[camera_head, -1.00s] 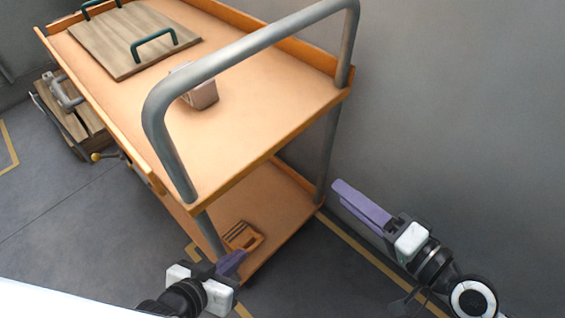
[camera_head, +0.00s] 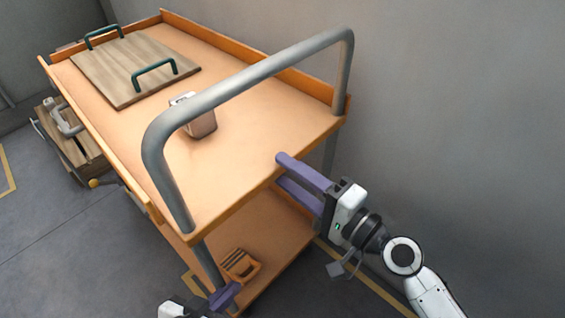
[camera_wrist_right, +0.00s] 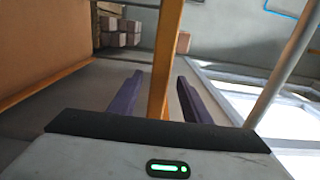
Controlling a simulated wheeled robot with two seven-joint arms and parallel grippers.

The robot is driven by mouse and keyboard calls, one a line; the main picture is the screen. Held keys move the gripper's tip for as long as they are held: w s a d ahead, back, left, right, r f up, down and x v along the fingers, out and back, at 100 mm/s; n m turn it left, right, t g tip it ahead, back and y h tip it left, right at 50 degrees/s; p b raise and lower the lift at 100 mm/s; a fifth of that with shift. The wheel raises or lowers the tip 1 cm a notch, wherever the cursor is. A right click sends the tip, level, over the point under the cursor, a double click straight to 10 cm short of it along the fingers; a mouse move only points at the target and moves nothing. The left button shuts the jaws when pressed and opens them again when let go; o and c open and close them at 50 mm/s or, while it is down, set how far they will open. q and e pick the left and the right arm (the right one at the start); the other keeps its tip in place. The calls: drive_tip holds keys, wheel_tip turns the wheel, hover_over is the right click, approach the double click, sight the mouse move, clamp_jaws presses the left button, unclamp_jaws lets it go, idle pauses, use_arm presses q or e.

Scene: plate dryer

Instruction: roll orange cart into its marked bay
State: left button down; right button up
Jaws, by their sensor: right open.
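The orange cart (camera_head: 255,152) stands by the grey wall, with a grey tube handle (camera_head: 262,62) at its near end and a lower shelf (camera_head: 268,232). My right gripper (camera_head: 281,170) is open at the near edge of the top tray, one finger above it and one below. In the right wrist view the cart's orange rim (camera_wrist_right: 166,55) shows between the two purple fingers (camera_wrist_right: 155,97); I cannot tell if they touch it. My left gripper (camera_head: 222,297) is low by the near left post, mostly cut off, and its jaw state is unclear. Yellow floor lines (camera_head: 357,268) run under and beside the cart.
A wooden board with green handles (camera_head: 135,62) and a small pale boxy object (camera_head: 197,118) lie on the top tray. An orange item (camera_head: 240,265) sits on the lower shelf. A wooden crate-like object (camera_head: 72,135) stands left of the cart. The floor at left (camera_head: 60,235) is clear.

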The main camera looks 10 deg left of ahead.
sight(283, 171)
drive_tip(key=shift+x, duration=1.65)
drive_tip(key=shift+c, duration=0.5)
clamp_jaws()
